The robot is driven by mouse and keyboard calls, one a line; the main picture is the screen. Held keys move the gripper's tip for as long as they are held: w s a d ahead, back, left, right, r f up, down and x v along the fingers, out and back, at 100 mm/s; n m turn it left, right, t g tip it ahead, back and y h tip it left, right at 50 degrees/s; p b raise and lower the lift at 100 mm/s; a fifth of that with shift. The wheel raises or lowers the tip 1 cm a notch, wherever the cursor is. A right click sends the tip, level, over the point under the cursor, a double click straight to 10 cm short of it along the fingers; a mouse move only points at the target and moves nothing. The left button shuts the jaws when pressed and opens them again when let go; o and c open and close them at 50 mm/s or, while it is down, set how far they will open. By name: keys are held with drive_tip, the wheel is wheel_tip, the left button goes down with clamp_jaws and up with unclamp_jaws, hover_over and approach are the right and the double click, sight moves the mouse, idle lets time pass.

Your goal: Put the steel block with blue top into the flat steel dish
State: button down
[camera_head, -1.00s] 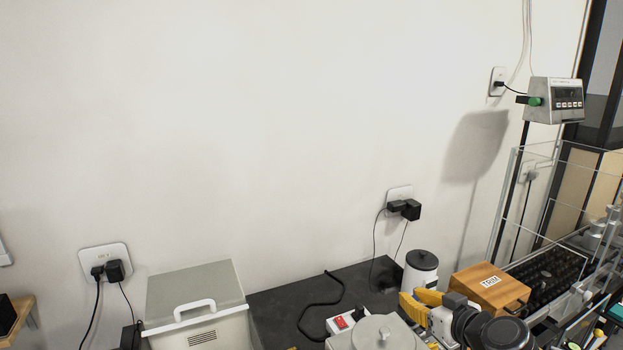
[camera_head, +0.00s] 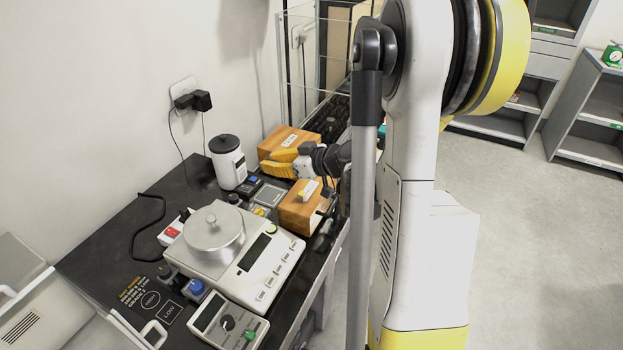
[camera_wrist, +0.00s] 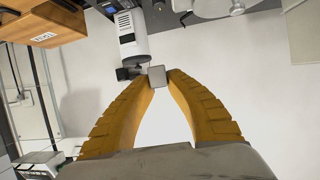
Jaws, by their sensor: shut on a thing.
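My gripper (camera_head: 272,167) is above the dark table, in front of a wooden box. In the wrist view its yellow fingers are closed on a small grey metal block (camera_wrist: 157,76) held at their tips. No blue top shows on this block from here. In the head view the held block is too small to make out. A round steel vessel with a knob (camera_head: 213,230) sits on the large white scale (camera_head: 262,262). I cannot tell which thing is the flat steel dish. A small blue-topped thing (camera_head: 195,287) stands by the scale's left front corner.
Two wooden boxes (camera_head: 284,142) (camera_head: 301,207) flank the gripper. A white canister with a black lid (camera_head: 228,160) stands at the back. A square grey plate (camera_head: 269,195) lies between it and the nearer box. A control unit (camera_head: 229,325) is at the front.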

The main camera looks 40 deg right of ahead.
drive_tip(key=s+d, duration=0.5)
drive_tip(key=d, duration=0.4)
drive_tip(key=s+d+f, duration=0.1)
drive_tip(key=s+d, duration=0.5)
drive_tip(key=d, duration=0.3)
drive_tip(key=shift+d+f+p, duration=0.25)
drive_tip(key=shift+d+p, duration=0.05)
drive_tip(key=shift+p, duration=0.05)
drive_tip(key=b+x, duration=0.1)
drive_tip(key=x, duration=0.3)
drive_tip(key=f+b+x, duration=0.1)
drive_tip(key=x, duration=0.3)
drive_tip(key=s+f+b+x, duration=0.1)
drive_tip(key=x, duration=0.4)
drive_tip(key=shift+a+f+b, duration=0.15)
drive_tip(key=shift+b, duration=0.2)
drive_tip(key=f, duration=0.1)
drive_tip(key=f+b, duration=0.1)
drive_tip(key=shift+w+f, duration=0.25)
drive_tip(key=shift+f, duration=0.05)
drive_tip(key=shift+f+b, duration=0.35)
drive_tip(key=shift+f, duration=0.1)
drive_tip(key=shift+s, duration=0.1)
